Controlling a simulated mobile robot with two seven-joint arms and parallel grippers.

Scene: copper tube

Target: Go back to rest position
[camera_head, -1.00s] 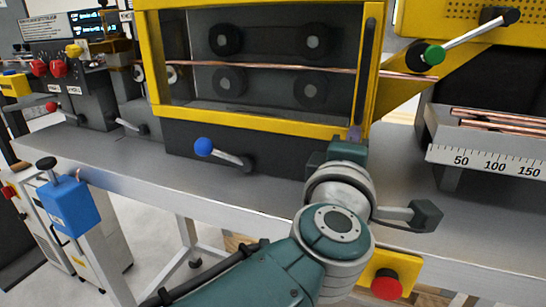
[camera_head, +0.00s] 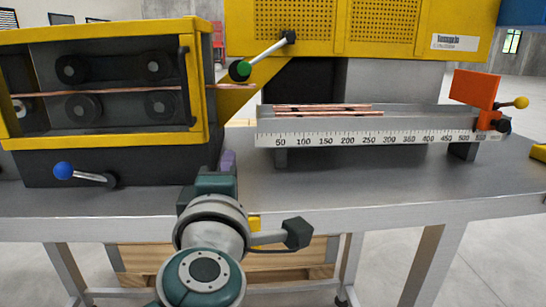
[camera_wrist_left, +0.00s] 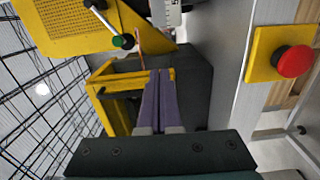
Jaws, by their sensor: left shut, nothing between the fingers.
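My left gripper (camera_head: 228,162) is at the front right corner of the yellow roller machine (camera_head: 110,150), above the front of the grey table. Its purple fingers (camera_wrist_left: 158,100) are together and empty in the left wrist view, pointing toward the machine's side. Whether they touch the machine I cannot tell. A copper tube (camera_head: 110,91) runs level between the rollers of the machine. Several copper tubes (camera_head: 325,108) lie on the tray with the ruler (camera_head: 420,138) to the right. My right gripper is not in view.
The table (camera_head: 390,185) is clear in front of the ruler. A lever with a green knob (camera_head: 240,70) and one with a blue knob (camera_head: 64,170) stick out. An orange stop plate (camera_head: 474,88) stands at the ruler's right end. A red button (camera_wrist_left: 294,61) shows in the left wrist view.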

